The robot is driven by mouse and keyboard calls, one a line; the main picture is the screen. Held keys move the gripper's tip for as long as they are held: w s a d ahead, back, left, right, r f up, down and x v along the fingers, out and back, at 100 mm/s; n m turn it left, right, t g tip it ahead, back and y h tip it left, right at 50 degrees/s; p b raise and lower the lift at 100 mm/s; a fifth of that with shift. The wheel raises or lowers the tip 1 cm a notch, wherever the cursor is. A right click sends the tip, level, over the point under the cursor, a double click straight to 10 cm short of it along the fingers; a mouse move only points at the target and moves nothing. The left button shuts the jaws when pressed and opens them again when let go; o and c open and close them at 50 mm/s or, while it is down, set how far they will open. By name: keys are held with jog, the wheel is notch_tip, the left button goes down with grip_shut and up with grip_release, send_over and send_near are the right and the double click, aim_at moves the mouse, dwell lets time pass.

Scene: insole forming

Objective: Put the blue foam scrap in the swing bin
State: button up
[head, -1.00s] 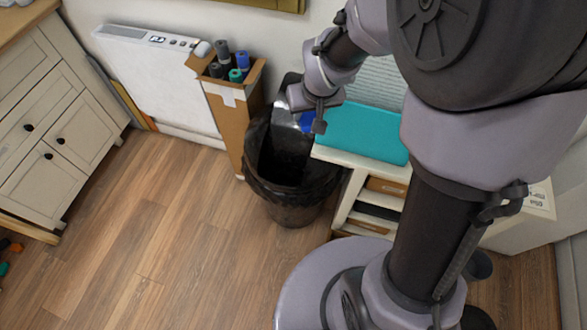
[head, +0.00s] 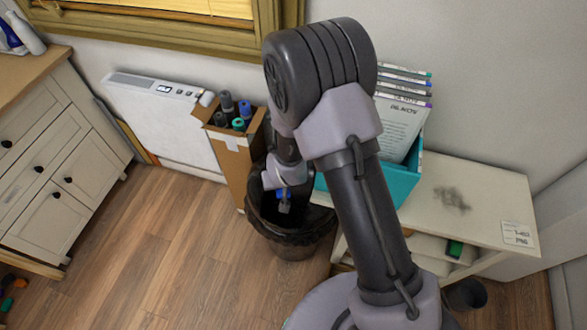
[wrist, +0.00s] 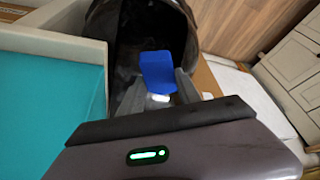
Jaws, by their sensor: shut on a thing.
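My gripper (head: 283,205) points down over the mouth of the black swing bin (head: 291,248). It is shut on the blue foam scrap (head: 280,193), which shows only in part in the head view. In the wrist view the blue foam scrap (wrist: 157,68) stands out between the two grey fingers of my gripper (wrist: 158,88). The dark inside of the swing bin (wrist: 128,48) lies around and behind the scrap. The scrap looks to be at or inside the opening; its exact depth I cannot tell.
A cardboard box of rolls (head: 232,150) stands close to the bin's left. A teal holder (head: 402,183) with binders sits on the white shelf unit (head: 490,205) to the right. A white heater panel (head: 165,120) leans on the wall.

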notch_tip(320, 180, down, 18)
jog(key=b, duration=1.3)
jog(key=o, duration=1.4)
jog(key=p+v, duration=0.7)
jog(key=v, duration=1)
jog(key=shift+r, duration=0.2)
